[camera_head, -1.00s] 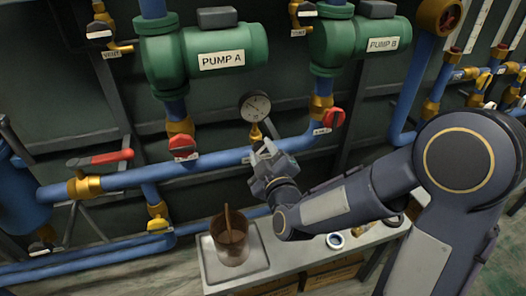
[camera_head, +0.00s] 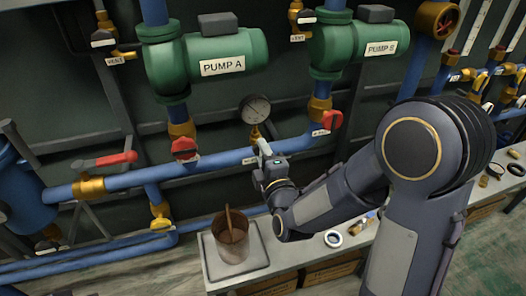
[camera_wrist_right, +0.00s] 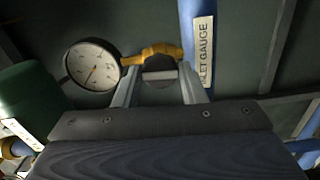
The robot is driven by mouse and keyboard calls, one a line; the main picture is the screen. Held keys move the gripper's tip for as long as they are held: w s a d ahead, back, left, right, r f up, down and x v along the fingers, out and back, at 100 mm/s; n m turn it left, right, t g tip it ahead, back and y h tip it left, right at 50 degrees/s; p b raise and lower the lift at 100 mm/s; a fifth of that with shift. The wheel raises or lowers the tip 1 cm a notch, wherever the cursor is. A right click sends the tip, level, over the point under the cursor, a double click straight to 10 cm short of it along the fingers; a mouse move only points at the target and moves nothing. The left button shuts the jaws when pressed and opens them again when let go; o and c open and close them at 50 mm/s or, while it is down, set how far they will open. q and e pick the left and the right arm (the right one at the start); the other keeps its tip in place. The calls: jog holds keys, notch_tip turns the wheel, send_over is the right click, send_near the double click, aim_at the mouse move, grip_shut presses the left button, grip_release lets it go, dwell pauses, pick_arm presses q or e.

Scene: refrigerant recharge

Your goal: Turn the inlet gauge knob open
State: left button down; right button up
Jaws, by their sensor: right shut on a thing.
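The inlet gauge (camera_head: 255,109) is a round white dial with a dark rim above the blue pipe. It also shows in the right wrist view (camera_wrist_right: 93,65). Its brass valve body (camera_wrist_right: 155,51) joins it to the pipe, with a dark grey knob (camera_wrist_right: 159,71) on it. My right gripper (camera_wrist_right: 157,80) is shut on the knob, one finger on each side. In the head view my right gripper (camera_head: 264,150) is just below the gauge and partly hides the brass fitting. My left gripper is not in view.
The blue pipe (camera_head: 222,160) runs behind my right gripper. Red handles (camera_head: 184,147) and (camera_head: 331,120) stand to either side. A bench (camera_head: 290,259) below holds a brown pot (camera_head: 231,240) and small rings.

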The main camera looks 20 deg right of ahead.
jog(key=o, duration=1)
jog(key=shift+c, duration=0.2)
jog(key=s, duration=0.7)
jog(key=shift+d, duration=0.1)
